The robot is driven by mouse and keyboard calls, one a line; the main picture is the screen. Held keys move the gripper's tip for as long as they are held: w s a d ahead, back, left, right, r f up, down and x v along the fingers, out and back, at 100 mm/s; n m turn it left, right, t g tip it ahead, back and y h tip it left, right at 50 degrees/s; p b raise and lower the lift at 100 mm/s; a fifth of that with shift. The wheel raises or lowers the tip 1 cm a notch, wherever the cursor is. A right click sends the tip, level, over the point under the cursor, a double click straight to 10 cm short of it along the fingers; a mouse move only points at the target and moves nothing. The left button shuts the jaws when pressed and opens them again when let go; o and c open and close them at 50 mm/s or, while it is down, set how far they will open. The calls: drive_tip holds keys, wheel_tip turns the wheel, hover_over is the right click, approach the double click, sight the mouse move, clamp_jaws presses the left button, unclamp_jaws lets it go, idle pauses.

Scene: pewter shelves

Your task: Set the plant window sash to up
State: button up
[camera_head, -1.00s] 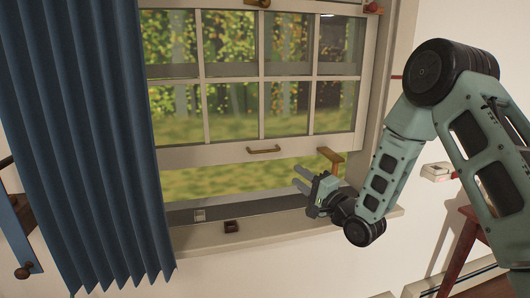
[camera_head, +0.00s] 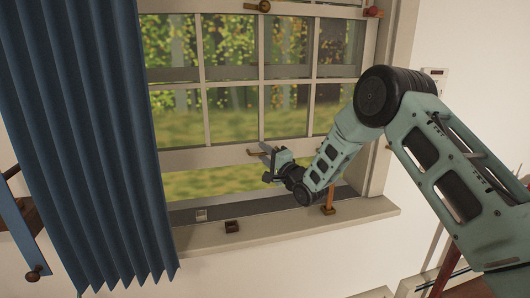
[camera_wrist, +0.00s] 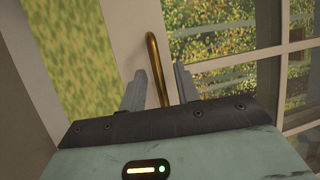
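The window sash (camera_head: 200,158) has a pale frame with several panes. It stands partly raised, with an open gap between its bottom rail and the sill. A brass handle (camera_head: 253,153) sits on the bottom rail, partly hidden by my gripper (camera_head: 265,149). In the wrist view the handle (camera_wrist: 152,48) shows as a curved brass bar between the two spread fingers of my gripper (camera_wrist: 160,74). The fingers look apart from it; I cannot tell whether either touches it.
A blue curtain (camera_head: 85,130) hangs at the left. A small dark brown block (camera_head: 232,226) and a pale catch (camera_head: 201,215) are on the sill (camera_head: 285,232). An orange-brown wooden post (camera_head: 328,198) stands at the right, partly hidden by my arm.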

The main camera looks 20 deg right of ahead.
drive_tip(key=shift+w, duration=0.1)
clamp_jaws()
wheel_tip(320, 180, up, 12)
drive_tip(key=shift+p, duration=0.85)
drive_tip(key=shift+f, duration=0.15)
unclamp_jaws()
drive_tip(key=b+v, duration=0.4)
drive_tip(key=v, duration=1.3)
drive_tip(key=shift+s+b, duration=0.25)
drive_tip(key=shift+b, duration=0.15)
